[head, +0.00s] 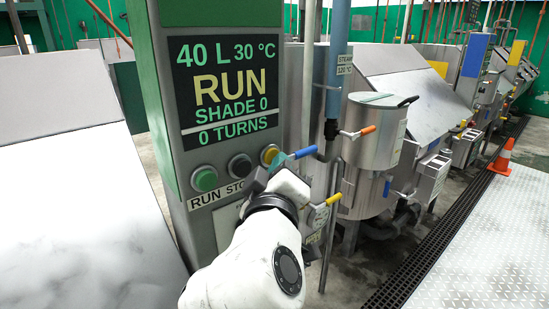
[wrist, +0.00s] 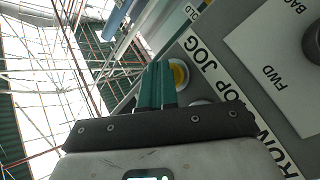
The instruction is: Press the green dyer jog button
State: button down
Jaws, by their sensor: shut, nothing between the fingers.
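The green dyer's control post (head: 165,90) stands left of centre in the head view. Its yellow jog button (head: 269,154) is the rightmost of three buttons and shows beside my gripper's teal fingertips (head: 279,161). In the wrist view the jog button (wrist: 181,72) sits just right of the fingertips (wrist: 158,66), partly covered by them, next to the word JOG. My gripper is shut and empty. I cannot tell whether the fingertips touch the button.
The green run button (head: 204,179) and black stop button (head: 239,166) are to the left. The display (head: 226,90) reads RUN, SHADE 0, 0 TURNS. Blue (head: 305,152) and yellow (head: 334,198) valve handles and a steel pot (head: 372,140) are close right of my gripper.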

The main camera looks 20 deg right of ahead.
dwell(0.3)
jog(key=shift+s+d, duration=0.2)
jog(key=shift+s, duration=0.55)
jog(key=shift+s+d+p, duration=0.2)
jog(key=shift+s+d, duration=0.05)
jog(key=shift+s, duration=0.55)
jog(key=shift+s+d+p, duration=0.2)
jog(key=shift+s+d, duration=0.1)
jog(key=shift+s, duration=0.5)
jog(key=shift+s+d+p, duration=0.2)
jog(key=shift+s+d, duration=0.05)
jog(key=shift+s, duration=0.55)
jog(key=s+d+f+m+g+y, duration=0.1)
jog(key=s+d+f+g, duration=0.1)
jog(key=f, duration=0.6)
jog(key=s+d+f+g+y, duration=0.1)
jog(key=s+d+f+g, duration=0.15)
jog(key=f, duration=0.55)
jog(key=s+d+f+m+g+y, duration=0.1)
jog(key=d+f+g+y, duration=0.15)
jog(key=f, duration=0.45)
jog(key=s+d+f+m+g+y, duration=0.1)
jog(key=s+f+g+y, duration=0.3)
jog(key=s+f, duration=1.5)
jog(key=s+m+g, duration=0.1)
jog(key=s+g, duration=0.1)
jog(key=g, duration=0.2)
jog(key=shift+s+f+m+g, duration=0.3)
jog(key=shift+s+f+m, duration=0.1)
